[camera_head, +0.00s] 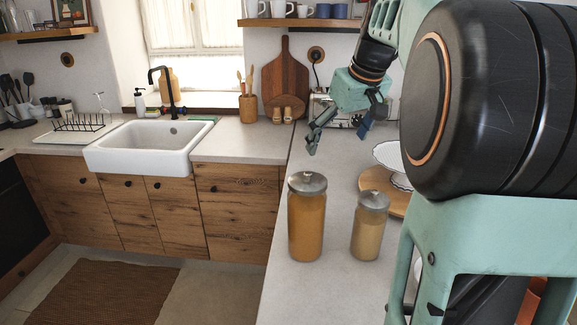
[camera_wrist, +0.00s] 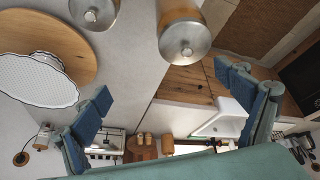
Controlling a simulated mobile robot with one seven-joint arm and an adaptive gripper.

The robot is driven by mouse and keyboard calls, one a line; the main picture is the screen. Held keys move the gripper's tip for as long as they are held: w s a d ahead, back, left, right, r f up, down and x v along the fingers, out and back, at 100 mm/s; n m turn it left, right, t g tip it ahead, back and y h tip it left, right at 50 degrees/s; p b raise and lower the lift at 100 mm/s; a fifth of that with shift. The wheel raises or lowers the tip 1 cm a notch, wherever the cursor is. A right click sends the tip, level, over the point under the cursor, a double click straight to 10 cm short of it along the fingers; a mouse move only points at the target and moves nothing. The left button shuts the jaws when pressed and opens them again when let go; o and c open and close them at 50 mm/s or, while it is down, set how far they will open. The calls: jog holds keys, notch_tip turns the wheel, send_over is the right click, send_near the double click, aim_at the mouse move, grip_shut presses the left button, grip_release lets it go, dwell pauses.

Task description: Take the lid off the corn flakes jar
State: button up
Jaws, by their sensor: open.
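A tall glass jar (camera_head: 306,222) with orange-brown contents stands on the counter, its grey metal lid (camera_head: 307,183) with a small knob in place. In the wrist view its lid (camera_wrist: 184,42) shows at the top, right of centre. A shorter jar (camera_head: 368,232) with paler contents and a similar lid stands to its right. No label is readable; the taller one looks like the corn flakes jar. My gripper (camera_head: 338,138) is open and empty, above and beyond the jars. In the wrist view its two blue fingers (camera_wrist: 162,80) are wide apart, with nothing between them.
A round wooden board (camera_wrist: 88,40) carrying a white scalloped stand (camera_wrist: 35,82) is close to the shorter jar. A white sink (camera_head: 150,147), a utensil pot (camera_head: 248,108) and cutting boards (camera_head: 286,80) are further back. The counter left of the tall jar is narrow.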

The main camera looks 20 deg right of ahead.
jog(key=a+n+y, duration=0.1)
jog(key=a, duration=0.3)
send_over(311, 175)
jog(key=s, duration=0.2)
jog(key=shift+n+g, duration=0.3)
jog(key=shift+g, duration=0.1)
notch_tip(311, 175, down, 5)
jog(key=shift+s+f, duration=0.1)
jog(key=shift+s, duration=0.05)
jog(key=x, duration=0.5)
jog(key=shift+w+d+f+p, duration=0.2)
jog(key=shift+w+f+p, duration=0.05)
jog(key=shift+p, duration=0.15)
jog(key=c, duration=1.2)
